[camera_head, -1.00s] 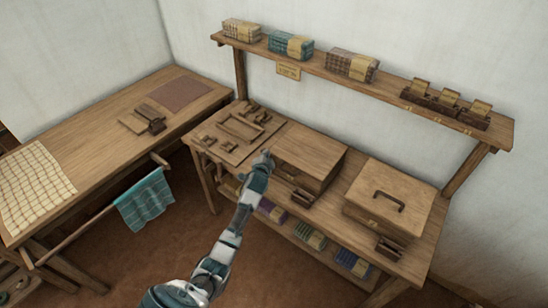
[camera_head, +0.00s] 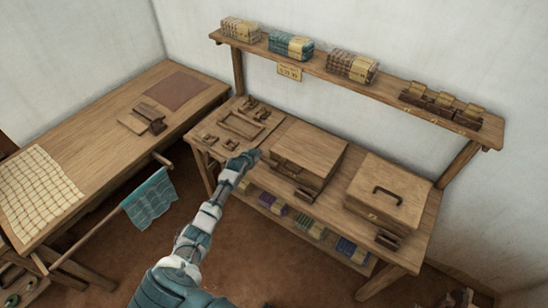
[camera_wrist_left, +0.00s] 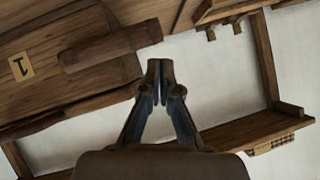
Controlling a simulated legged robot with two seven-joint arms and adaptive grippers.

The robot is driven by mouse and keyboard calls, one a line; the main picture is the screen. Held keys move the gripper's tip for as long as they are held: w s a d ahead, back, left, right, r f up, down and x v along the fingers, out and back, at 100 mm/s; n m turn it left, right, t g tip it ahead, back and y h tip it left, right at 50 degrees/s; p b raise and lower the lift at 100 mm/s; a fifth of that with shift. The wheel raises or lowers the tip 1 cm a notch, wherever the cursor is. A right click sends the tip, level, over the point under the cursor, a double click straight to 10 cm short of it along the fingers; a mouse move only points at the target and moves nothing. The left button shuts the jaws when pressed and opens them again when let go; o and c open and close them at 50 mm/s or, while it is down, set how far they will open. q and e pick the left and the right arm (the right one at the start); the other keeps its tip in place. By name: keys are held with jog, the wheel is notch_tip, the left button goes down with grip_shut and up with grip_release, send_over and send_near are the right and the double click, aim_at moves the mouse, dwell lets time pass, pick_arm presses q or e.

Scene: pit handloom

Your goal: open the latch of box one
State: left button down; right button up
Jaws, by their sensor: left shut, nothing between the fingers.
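A wooden lidded box (camera_head: 309,151) stands on the bench in the head view, just right of my left gripper (camera_head: 254,155). In the left wrist view a box face with a "1" label (camera_wrist_left: 21,66) fills the upper left. A dark wooden bar (camera_wrist_left: 110,46) sticks out beside the label; I cannot tell for certain whether it is the latch. My left gripper (camera_wrist_left: 160,66) is shut and empty, with its fingertips apart from the box in the head view. My right gripper is not in view.
A second box (camera_head: 392,188) with a dark handle stands to the right. A tray (camera_head: 241,126) and small wooden parts lie left of the first box. A shelf (camera_head: 392,93) with bundles runs above the bench. A teal cloth (camera_head: 150,199) hangs at the left.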

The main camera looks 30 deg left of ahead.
pick_arm(q)
jog(key=shift+s+a+f+b, duration=0.1)
jog(key=shift+a+f+b, duration=0.15)
jog(key=shift+f+b, duration=0.25)
jog(key=shift+a+f+b, duration=0.25)
jog(key=shift+f+b, duration=0.1)
jog(key=shift+f, duration=0.25)
jog(key=s+r+p, duration=0.4)
jog(key=s+r, duration=0.5)
jog(key=shift+a+r+p, duration=0.25)
jog(key=shift+r+p, duration=0.05)
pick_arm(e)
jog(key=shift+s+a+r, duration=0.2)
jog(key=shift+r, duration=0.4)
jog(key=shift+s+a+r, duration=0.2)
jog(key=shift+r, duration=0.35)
